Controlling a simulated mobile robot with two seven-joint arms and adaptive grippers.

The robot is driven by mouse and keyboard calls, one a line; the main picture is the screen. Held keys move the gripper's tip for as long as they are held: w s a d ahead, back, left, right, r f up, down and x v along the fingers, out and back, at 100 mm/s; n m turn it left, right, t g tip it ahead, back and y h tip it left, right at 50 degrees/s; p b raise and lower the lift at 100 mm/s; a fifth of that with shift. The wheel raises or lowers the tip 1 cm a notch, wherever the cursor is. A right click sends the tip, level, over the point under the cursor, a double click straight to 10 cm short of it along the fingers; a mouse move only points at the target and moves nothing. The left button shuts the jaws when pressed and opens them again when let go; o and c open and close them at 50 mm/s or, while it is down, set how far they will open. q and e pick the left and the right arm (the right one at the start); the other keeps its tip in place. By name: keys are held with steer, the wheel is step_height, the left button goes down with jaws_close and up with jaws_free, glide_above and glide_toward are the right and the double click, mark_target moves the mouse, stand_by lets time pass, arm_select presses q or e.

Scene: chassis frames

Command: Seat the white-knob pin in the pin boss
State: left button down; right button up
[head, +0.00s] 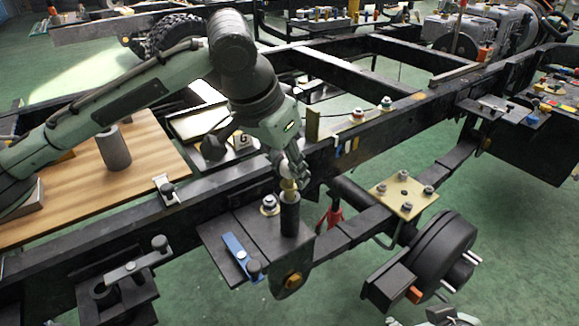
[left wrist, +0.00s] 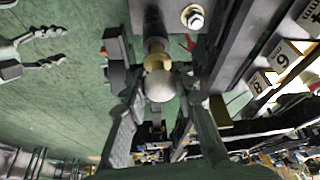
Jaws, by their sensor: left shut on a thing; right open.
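The white-knob pin shows its pale knob (head: 292,167) and a brass collar (head: 289,186) in the head view. My left gripper (head: 291,170) is shut around the knob. In the left wrist view the white knob (left wrist: 160,86) sits between the two fingers, with the brass collar beyond it. The pin boss (head: 290,218) is a dark upright cylinder on the bracket plate. The pin is in line above it, collar at or just over the boss top; the shank is hidden, so its depth cannot be told. My right gripper (left wrist: 62,48) is open and empty at the left of the wrist view.
A hex bolt (head: 269,204) stands close beside the boss, and a blue lever (head: 240,256) lies in front. The long black chassis rail (head: 220,184) runs behind. A brass plate (head: 403,195) with several bolts is to the right. A grey cylinder (head: 113,148) stands on a wooden board.

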arm_select(q)
steer(key=shift+f, duration=0.95)
steer(key=c, duration=1.1)
jaws_free()
steer(key=shift+c, duration=0.2)
steer(key=shift+r, duration=0.1)
steer(key=shift+r+p, duration=1.4)
steer(key=shift+p, duration=1.05)
